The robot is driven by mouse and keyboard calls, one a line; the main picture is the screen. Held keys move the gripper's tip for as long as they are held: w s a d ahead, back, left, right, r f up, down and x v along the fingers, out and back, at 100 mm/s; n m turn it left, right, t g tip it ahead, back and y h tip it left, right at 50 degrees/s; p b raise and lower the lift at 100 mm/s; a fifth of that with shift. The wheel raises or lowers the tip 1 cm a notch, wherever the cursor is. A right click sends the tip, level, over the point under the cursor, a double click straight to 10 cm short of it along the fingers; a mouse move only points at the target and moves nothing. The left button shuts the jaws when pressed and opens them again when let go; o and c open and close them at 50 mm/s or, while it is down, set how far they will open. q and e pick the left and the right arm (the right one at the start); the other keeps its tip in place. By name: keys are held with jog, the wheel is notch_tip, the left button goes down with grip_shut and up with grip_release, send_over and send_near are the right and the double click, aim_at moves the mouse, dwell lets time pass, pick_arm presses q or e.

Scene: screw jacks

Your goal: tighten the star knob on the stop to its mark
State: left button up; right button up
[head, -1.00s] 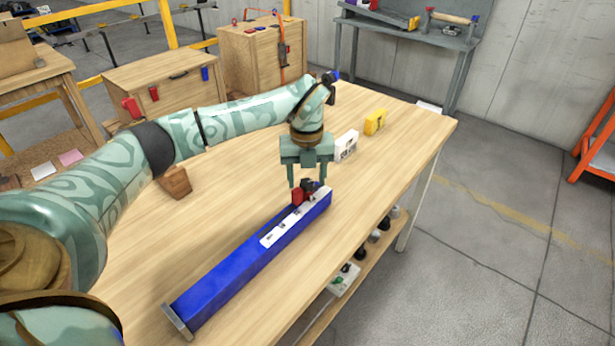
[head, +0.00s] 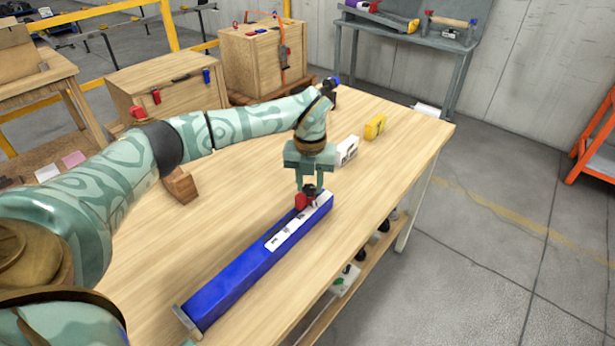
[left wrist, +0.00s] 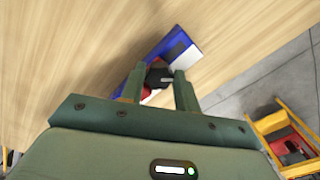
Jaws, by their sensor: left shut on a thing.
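The stop is a red block (head: 301,201) on the far end of a long blue rail (head: 255,262) with a white scale strip (head: 284,236). The black star knob (head: 310,190) sits at the stop, and it also shows in the left wrist view (left wrist: 159,77) between the fingers. My left gripper (head: 312,186) points down over the stop and is shut on the knob. The fingers hide part of the knob, and its mark cannot be made out. My right gripper is not in view.
A white block (head: 347,150) and a yellow block (head: 375,126) stand on the wooden table (head: 400,150) beyond the rail. A wooden block (head: 181,186) lies left, below my arm. The table around the rail is mostly clear.

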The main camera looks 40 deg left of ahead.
aim_at(311, 187)
pick_arm(q)
jog(key=m+p, duration=0.2)
jog(key=shift+r+m, duration=0.35)
jog(key=shift+m, duration=0.05)
jog(key=m+p, duration=0.2)
jog(key=m, duration=0.1)
jog(key=shift+d+f+m+p, duration=0.1)
jog(key=shift+m+p, duration=0.2)
jog(key=shift+p, duration=0.05)
jog(key=m+p, duration=0.1)
jog(key=m, duration=0.2)
jog(key=shift+m, duration=0.3)
jog(key=shift+d+f+m+p, duration=0.15)
jog(key=shift+m+p, duration=0.55)
jog(key=shift+m, duration=0.9)
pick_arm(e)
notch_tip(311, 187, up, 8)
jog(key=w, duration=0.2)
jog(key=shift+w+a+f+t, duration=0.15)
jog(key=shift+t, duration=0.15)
pick_arm(q)
jog(key=shift+m, duration=0.3)
jog(key=o, duration=1)
jog(key=shift+c, duration=0.2)
notch_tip(311, 187, up, 16)
jog(key=p, duration=0.3)
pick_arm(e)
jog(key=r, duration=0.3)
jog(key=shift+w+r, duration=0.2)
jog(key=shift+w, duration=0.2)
